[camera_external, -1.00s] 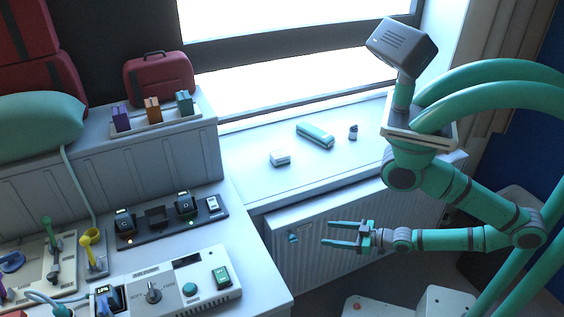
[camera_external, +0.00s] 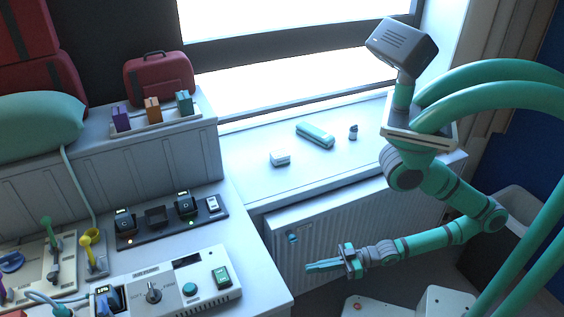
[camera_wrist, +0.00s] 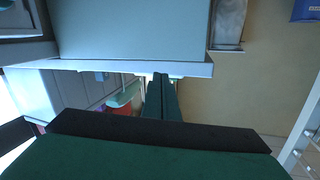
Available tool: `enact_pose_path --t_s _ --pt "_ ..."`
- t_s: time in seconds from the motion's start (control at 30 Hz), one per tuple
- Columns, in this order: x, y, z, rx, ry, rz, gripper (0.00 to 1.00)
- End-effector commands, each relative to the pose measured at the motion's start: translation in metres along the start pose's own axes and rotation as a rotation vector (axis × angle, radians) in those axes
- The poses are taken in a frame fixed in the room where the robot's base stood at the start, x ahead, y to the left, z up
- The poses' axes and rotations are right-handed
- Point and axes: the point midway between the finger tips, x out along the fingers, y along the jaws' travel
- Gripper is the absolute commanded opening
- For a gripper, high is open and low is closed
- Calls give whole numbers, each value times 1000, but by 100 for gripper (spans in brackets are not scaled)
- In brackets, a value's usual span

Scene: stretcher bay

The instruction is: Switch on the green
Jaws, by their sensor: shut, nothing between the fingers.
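A pale control box (camera_external: 185,285) lies on the counter at the lower left in the external view. On its right end is a green rocker switch (camera_external: 221,276). A round green button (camera_external: 190,289) and a dark rotary knob (camera_external: 153,291) are to its left. I cannot tell the switch's state. My gripper (camera_external: 308,267) is shut and empty, in front of the radiator and to the right of the control box, apart from it. In the wrist view my closed fingers (camera_wrist: 161,82) point ahead; I cannot make out the switch there.
A dark charging strip (camera_external: 172,220) with small devices lies behind the box. A yellow-topped holder (camera_external: 91,242) and other panels stand left. The radiator (camera_external: 345,235) is under the sill (camera_external: 330,160), which bears small items. Open floor separates my arm from the counter.

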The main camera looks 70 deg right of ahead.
Motion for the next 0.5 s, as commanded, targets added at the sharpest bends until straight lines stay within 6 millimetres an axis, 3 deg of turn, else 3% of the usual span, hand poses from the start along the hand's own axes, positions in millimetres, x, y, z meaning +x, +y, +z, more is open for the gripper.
enact_pose_path --t_s 0.03,0.2,0.4,0.5 --pt "6 -20 -1 10 10 -60 0" --pt "12 -77 -2 40 27 -214 0" --pt "10 -130 -4 71 38 -352 0" --pt "15 -147 -5 102 39 -387 0"
